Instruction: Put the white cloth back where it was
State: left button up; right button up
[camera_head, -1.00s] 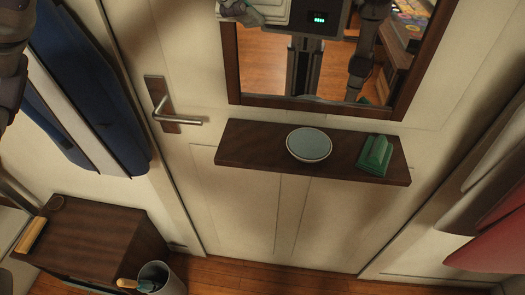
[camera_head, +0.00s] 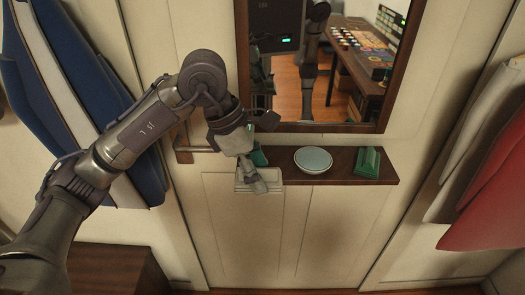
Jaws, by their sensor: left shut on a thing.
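My left gripper (camera_head: 242,142) reaches in from the left and is at the left end of the dark wall shelf (camera_head: 340,178). The cloth's upper part is partly hidden by the gripper. Whether it touches the shelf I cannot tell. A small green thing (camera_head: 259,158) shows just behind the gripper; I cannot tell whether it rests on the shelf. My right gripper is not in view.
A pale round bowl (camera_head: 313,160) and a green block (camera_head: 367,162) stand on the shelf. A dark-framed mirror (camera_head: 386,118) is above it. Blue and white garments (camera_head: 75,95) hang at left, white and red ones (camera_head: 490,205) at right. A dark cabinet (camera_head: 118,270) is at lower left.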

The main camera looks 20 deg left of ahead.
pick_arm(q)
jog(key=w+a+p, duration=0.1)
jog(key=w, duration=0.3)
jog(key=w+a+f+p, duration=0.1)
jog(key=w+p, duration=0.1)
jog(key=w, duration=0.2)
jog(key=w+a+f+p, duration=0.1)
jog(key=w+p, duration=0.1)
jog(key=w, duration=0.2)
jog(key=shift+w+a, duration=0.1)
jog(key=shift+a, duration=0.15)
jog(key=shift+f+p, duration=0.45)
jog(key=shift+f, duration=0.15)
notch_tip(320, 180, down, 3)
jog(key=shift+p, duration=1.15)
jog(key=shift+w+a+f, duration=0.1)
jog(key=shift+w+f, duration=0.05)
jog(key=shift+f, duration=0.4)
jog(key=o, duration=1)
